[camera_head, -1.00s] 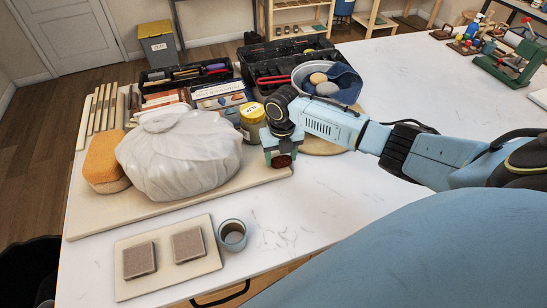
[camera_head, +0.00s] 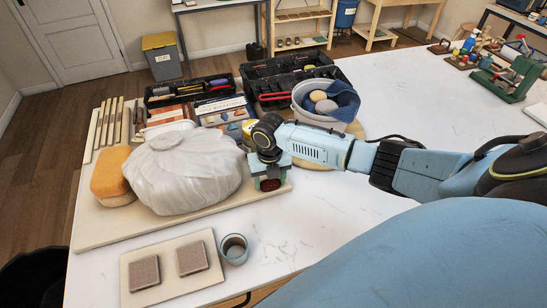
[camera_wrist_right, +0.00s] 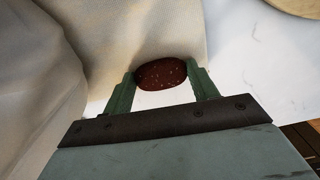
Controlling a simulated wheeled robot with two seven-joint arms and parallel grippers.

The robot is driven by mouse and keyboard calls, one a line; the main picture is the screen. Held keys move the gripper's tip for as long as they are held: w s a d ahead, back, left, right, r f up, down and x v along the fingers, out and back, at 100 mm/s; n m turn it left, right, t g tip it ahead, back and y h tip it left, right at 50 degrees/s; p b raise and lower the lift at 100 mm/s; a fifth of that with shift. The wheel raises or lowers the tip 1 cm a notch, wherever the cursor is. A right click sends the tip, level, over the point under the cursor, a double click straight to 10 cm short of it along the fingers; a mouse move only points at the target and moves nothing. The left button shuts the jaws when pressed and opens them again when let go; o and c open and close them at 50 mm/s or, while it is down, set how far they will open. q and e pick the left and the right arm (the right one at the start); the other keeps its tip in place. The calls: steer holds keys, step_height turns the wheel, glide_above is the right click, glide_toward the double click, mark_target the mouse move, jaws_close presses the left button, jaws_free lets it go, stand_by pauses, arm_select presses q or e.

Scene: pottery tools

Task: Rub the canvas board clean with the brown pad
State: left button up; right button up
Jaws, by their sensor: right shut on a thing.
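The canvas board (camera_head: 102,229) is a large pale board lying on the white table. A big clay lump under a whitish wrap (camera_head: 185,172) stands on it and hides much of its middle. My right gripper (camera_head: 270,183) is over the board's right end, pointing down, beside the wrapped lump. It is shut on the brown pad (camera_head: 269,185), a dark reddish-brown piece. In the right wrist view the speckled pad (camera_wrist_right: 161,74) sits between the green fingers, close over the pale board. I cannot tell whether the pad touches the board. My left gripper is out of view.
An orange-topped sponge (camera_head: 111,174) and wooden sticks (camera_head: 105,122) lie on the board's left side. A small tile with two grey-brown blocks (camera_head: 160,258) and a cup (camera_head: 234,249) stand in front. A basin (camera_head: 320,110) and black trays are behind.

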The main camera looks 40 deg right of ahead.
step_height(320, 180, up, 2)
steer(key=shift+w+p, duration=0.15)
steer(key=shift+p, duration=0.15)
steer(key=shift+r+p, duration=0.6)
steer(key=shift+r, duration=0.65)
steer(key=shift+d+r, duration=0.1)
steer(key=shift+r, duration=1.7)
steer(key=shift+s+f, duration=0.1)
steer(key=shift+s, duration=0.1)
